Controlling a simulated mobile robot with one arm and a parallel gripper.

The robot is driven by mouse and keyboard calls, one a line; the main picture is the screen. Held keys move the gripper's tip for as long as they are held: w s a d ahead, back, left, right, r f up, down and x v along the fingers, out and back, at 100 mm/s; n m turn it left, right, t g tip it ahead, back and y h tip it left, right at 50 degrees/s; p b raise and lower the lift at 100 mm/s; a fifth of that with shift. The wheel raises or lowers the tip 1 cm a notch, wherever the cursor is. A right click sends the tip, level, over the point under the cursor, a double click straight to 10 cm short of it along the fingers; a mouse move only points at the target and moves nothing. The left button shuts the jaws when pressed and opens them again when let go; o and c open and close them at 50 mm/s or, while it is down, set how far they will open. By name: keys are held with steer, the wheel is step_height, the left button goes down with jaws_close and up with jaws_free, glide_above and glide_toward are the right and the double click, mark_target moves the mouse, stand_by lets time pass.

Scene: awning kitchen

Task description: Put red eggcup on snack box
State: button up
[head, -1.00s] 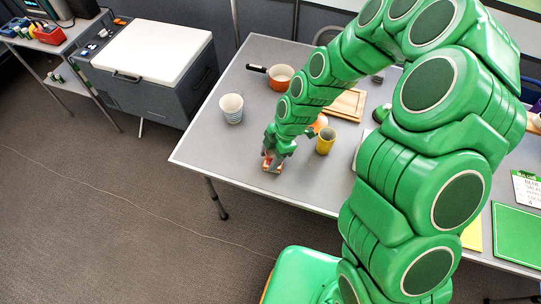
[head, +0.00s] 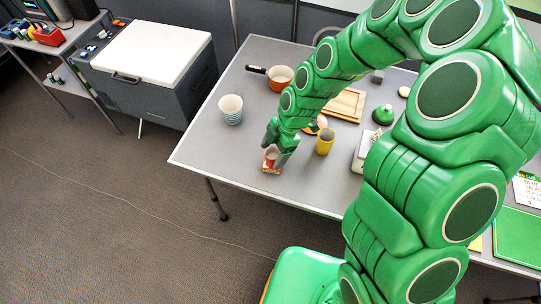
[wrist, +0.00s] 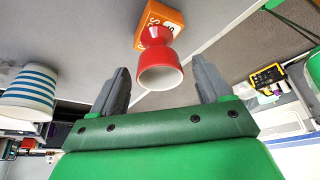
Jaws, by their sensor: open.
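The red eggcup (wrist: 158,66) stands on the orange snack box (wrist: 160,23), its pale open mouth facing my wrist camera. In the head view the eggcup (head: 271,154) shows upright on the snack box (head: 271,169), near the table's front left corner. My gripper (head: 277,149) is just above and beside the eggcup. In the wrist view my gripper (wrist: 160,78) is open, one finger on each side of the eggcup, with visible gaps and nothing held. Part of the eggcup is hidden by the gripper in the head view.
A striped cup (head: 231,109) stands left of my gripper and a yellow cup (head: 325,141) to its right. A pan (head: 280,79) and a wooden board (head: 344,104) lie farther back. The table (head: 215,150) is bare along its front left edge.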

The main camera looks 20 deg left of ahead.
steer(key=v, duration=0.9)
